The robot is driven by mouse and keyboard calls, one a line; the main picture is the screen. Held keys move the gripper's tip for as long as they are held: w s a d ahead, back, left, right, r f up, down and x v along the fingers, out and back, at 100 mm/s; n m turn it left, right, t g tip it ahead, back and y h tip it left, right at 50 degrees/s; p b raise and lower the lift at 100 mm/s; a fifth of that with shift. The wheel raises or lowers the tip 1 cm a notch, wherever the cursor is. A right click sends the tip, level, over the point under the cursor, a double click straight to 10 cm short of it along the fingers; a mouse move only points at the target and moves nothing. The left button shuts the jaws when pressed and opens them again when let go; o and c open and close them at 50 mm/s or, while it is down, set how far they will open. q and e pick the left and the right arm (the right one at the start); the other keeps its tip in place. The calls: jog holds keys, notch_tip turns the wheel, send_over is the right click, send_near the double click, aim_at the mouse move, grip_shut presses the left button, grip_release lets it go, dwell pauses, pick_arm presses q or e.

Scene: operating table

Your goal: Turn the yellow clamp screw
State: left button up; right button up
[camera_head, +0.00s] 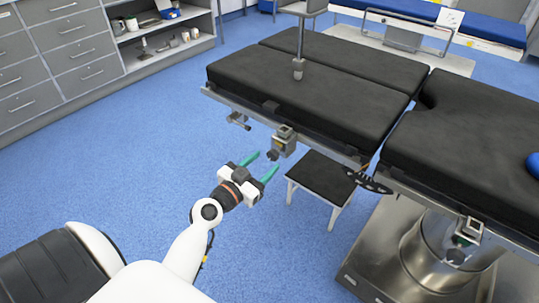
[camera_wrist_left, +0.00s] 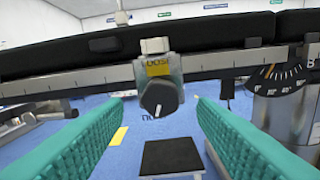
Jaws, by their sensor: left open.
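The clamp (camera_head: 284,138) sits on the side rail of the operating table, with a yellow patch on its body. In the left wrist view the clamp's yellow label (camera_wrist_left: 158,68) is near the middle. Its dark round screw knob (camera_wrist_left: 160,97) with a pale pointer line hangs just below, and the knob also shows in the head view (camera_head: 272,155). My left gripper (camera_head: 261,167) is open, its teal fingers apart and pointing at the knob. The knob appears between the fingertips in the wrist view; no contact is visible. My right gripper is not in view.
The black-padded operating table (camera_head: 310,82) stands above and beyond the gripper. A low black-topped stool (camera_head: 322,178) stands right of the gripper. A dark dial with angle marks (camera_wrist_left: 278,76) is on the rail at right. Blue floor (camera_head: 130,165) is clear to the left.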

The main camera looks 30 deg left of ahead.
aim_at(271, 158)
pick_arm(q)
jog(key=shift+w+d, duration=0.15)
jog(key=shift+w, duration=1.45)
jog(key=c, duration=1)
jog(key=shift+o, duration=0.2)
